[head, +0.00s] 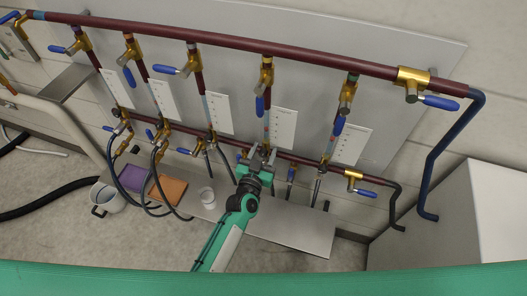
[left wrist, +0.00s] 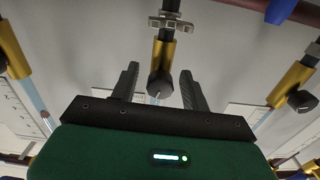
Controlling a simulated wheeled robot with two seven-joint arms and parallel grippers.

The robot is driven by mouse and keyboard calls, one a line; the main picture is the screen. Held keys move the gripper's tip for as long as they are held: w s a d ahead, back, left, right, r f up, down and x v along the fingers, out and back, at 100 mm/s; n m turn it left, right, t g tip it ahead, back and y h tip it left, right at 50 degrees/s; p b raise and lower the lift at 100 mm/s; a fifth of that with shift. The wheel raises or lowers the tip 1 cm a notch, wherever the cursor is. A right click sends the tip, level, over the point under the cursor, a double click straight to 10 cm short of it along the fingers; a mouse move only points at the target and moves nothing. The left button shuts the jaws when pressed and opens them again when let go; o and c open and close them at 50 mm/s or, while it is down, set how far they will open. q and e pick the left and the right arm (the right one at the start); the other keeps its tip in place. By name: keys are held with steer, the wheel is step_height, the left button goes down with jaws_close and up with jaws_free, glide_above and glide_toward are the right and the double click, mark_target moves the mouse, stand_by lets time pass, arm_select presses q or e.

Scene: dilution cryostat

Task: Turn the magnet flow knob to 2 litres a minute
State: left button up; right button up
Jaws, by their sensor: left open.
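My left gripper (head: 262,158) reaches up to the foot of the fourth flow column from the left in the head view. In the left wrist view my left gripper (left wrist: 159,74) is open, with one dark finger on each side of a round black knob (left wrist: 160,86). The knob sits on a brass valve body (left wrist: 164,54) and has a light mark on its face. A gap shows between the knob and each finger. The scale card (head: 283,127) beside this column is too small to read. I cannot tell which knob is the magnet's. My right gripper is not in view.
A dark red upper pipe (head: 225,41) with blue-handled valves runs above the columns. Neighbouring brass valves (left wrist: 293,80) flank the gripper. A mug (head: 106,199) stands left.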

arm_select(q)
steer(key=shift+c, duration=0.5)
steer(key=c, duration=0.9)
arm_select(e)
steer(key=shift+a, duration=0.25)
arm_select(q)
steer(key=shift+n, duration=0.3)
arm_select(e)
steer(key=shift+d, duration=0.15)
arm_select(q)
steer(key=shift+n, duration=1)
steer(key=n, duration=0.3)
steer(key=shift+n+b, duration=0.3)
steer(key=shift+n, duration=1.3)
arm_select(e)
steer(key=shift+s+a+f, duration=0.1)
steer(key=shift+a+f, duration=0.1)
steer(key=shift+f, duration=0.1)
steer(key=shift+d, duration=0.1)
